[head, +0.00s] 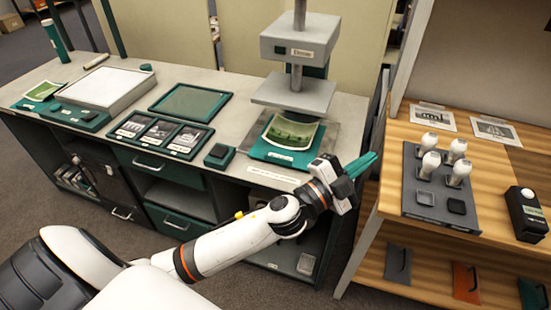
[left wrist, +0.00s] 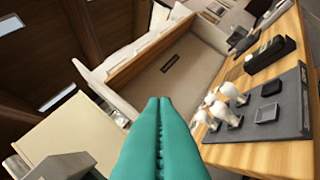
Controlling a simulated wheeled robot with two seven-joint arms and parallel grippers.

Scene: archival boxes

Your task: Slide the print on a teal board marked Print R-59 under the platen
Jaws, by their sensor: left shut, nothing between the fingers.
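A green-toned print (head: 292,131) with curled edges lies on a teal board (head: 262,152) at the press. The board's front label is too small to read. The grey platen (head: 293,92) is raised above the board's back part, with a gap between them. Another greenish print (head: 44,90) lies on teal at the counter's far left; its marking is also unreadable. My left gripper (head: 364,163) has its teal fingers shut and empty, right of the press and off the counter edge. The shut fingers also fill the middle of the left wrist view (left wrist: 159,105). My right gripper is out of view.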

